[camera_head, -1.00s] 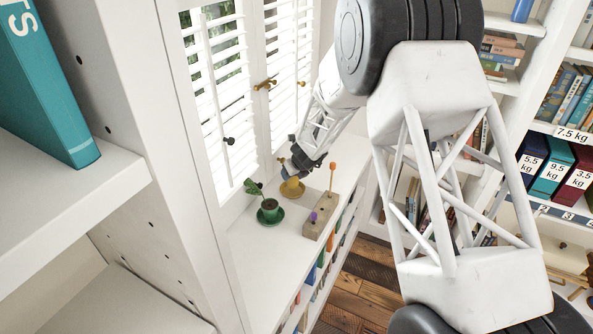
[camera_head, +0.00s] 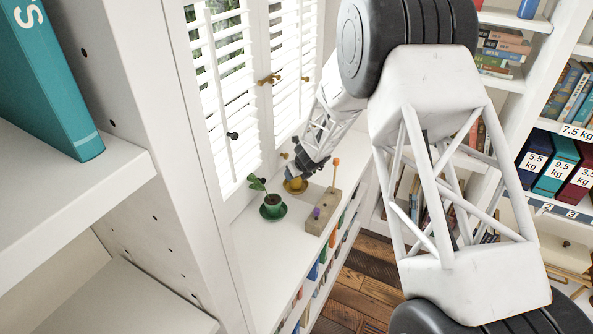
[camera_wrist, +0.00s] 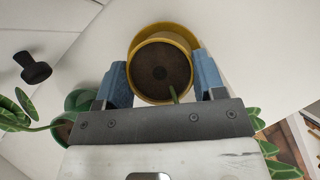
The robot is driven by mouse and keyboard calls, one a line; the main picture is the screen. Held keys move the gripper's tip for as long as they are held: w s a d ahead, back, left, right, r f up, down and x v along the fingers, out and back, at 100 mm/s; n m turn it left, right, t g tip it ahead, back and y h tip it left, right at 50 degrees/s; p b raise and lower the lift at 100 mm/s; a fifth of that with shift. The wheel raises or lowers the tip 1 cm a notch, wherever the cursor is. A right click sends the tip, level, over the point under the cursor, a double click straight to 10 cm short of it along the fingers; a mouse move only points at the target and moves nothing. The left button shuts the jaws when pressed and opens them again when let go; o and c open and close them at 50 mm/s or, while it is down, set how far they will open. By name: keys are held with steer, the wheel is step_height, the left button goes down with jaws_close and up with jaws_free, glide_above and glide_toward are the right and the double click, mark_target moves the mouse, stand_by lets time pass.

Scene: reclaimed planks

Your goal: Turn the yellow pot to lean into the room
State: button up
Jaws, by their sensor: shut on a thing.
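The yellow pot (camera_wrist: 133,66) shows in the wrist view from above, with dark soil and a green stem at its lower rim. It sits over a yellow saucer (camera_wrist: 178,30); I cannot tell whether they touch. My gripper (camera_wrist: 162,80) has one blue finger on each side of the pot and is shut on it. In the head view the pot (camera_head: 297,183) is small and partly hidden by my gripper (camera_head: 291,173), on the white ledge by the shutters. Most of its plant is hidden by the gripper; which way it leans cannot be told.
A green potted plant (camera_head: 272,206) on a green saucer stands nearer, to the left. White shutters (camera_head: 222,110) with dark knobs border the ledge. The near ledge (camera_head: 262,250) is clear.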

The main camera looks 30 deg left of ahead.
steer(key=shift+f, duration=0.2)
stand_by(0.3)
steer(key=o, duration=1.3)
steer(key=shift+c, duration=0.2)
steer(key=v, duration=0.7)
steer(key=shift+d+r, duration=0.2)
steer(key=shift+r, duration=0.1)
steer(key=shift+s, duration=0.1)
